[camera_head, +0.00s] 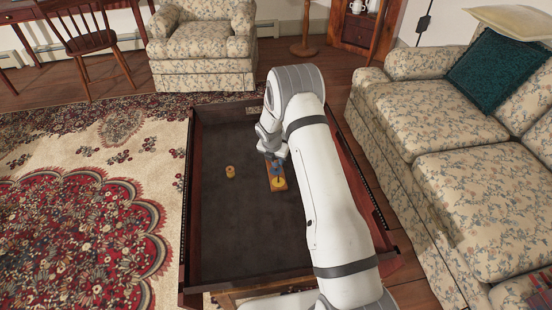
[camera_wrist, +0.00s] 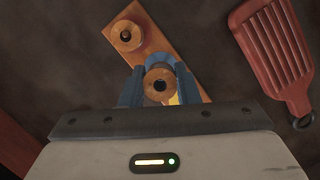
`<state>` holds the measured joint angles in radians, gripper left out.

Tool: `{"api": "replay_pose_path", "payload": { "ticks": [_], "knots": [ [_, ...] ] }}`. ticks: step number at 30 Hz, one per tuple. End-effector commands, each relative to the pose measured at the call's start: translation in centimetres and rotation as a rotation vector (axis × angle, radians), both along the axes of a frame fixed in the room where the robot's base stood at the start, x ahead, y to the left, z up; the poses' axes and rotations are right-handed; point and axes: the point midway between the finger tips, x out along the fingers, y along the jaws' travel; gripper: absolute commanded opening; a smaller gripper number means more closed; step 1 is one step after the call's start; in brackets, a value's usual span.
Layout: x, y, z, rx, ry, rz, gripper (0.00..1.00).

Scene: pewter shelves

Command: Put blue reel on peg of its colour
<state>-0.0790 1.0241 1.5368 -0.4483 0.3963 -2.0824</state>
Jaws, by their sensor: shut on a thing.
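My gripper (camera_wrist: 160,86) has blue fingers and is shut on a reel, the blue reel (camera_wrist: 149,87), of which mostly the wooden end disc with its dark hole shows. Its winding is largely hidden by the fingers. It is over the orange wooden peg board (camera_wrist: 182,48); I cannot tell its height. A blue arc (camera_wrist: 160,58) shows just beyond the reel, and a yellow patch (camera_wrist: 175,99) below it. Another wooden-ended reel (camera_wrist: 127,34) stands on the board's upper-left end. In the head view the board (camera_head: 280,188) has a yellow spot near its near end; my arm hides part of it.
A red slotted tool (camera_wrist: 272,48) lies right of the board in the wrist view. The surface's near left is clear.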

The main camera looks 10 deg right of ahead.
Motion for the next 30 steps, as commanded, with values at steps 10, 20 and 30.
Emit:
{"api": "replay_pose_path", "payload": {
  "ticks": [10, 20, 30],
  "knots": [
    [0.0, 0.0, -0.8, 0.0, 0.0, 0.0, 0.07],
    [0.0, 0.0, -1.4, 0.0, 0.0, 0.0, 0.07],
    [0.0, 0.0, -1.9, -0.001, -0.001, 0.0, 0.07]
  ]
}}
